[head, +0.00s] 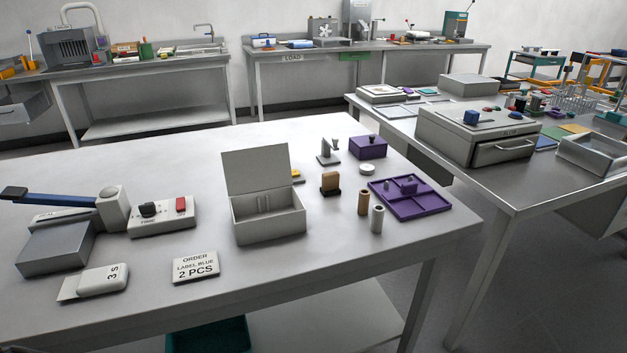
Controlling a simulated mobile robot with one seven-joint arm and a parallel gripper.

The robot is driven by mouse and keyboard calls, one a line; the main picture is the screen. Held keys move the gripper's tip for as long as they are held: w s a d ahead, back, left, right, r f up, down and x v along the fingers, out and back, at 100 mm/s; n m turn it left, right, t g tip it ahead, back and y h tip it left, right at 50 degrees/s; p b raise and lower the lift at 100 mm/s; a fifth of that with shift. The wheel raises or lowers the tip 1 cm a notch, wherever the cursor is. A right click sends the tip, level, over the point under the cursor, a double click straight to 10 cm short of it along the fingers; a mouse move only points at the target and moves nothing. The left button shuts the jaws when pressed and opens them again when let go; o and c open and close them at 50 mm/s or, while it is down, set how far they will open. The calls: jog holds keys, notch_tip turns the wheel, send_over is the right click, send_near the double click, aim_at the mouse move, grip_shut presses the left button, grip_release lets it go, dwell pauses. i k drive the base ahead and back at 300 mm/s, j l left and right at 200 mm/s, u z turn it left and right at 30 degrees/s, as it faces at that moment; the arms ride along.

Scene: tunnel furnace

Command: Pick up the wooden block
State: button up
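A small tan, wood-coloured block (330,181) stands upright on the near grey table (330,285), just right of the open light-grey box (268,225). Its lower part looks dark, and I cannot tell whether that is a separate base. A tan cylinder (363,202) stands a little to its right and nearer, apart from it. My gripper is not in view.
A grey cylinder (377,219) and a purple divided tray (411,198) lie right of the block. A grey upright piece (328,155), a white disc (367,169) and a purple box (368,147) stand behind. A sealer (60,240) and an order sign (196,267) are left.

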aim_at(330, 180)
jog(key=i+l+u, duration=0.45)
jog(key=l, duration=0.2)
jog(key=i, duration=0.55)
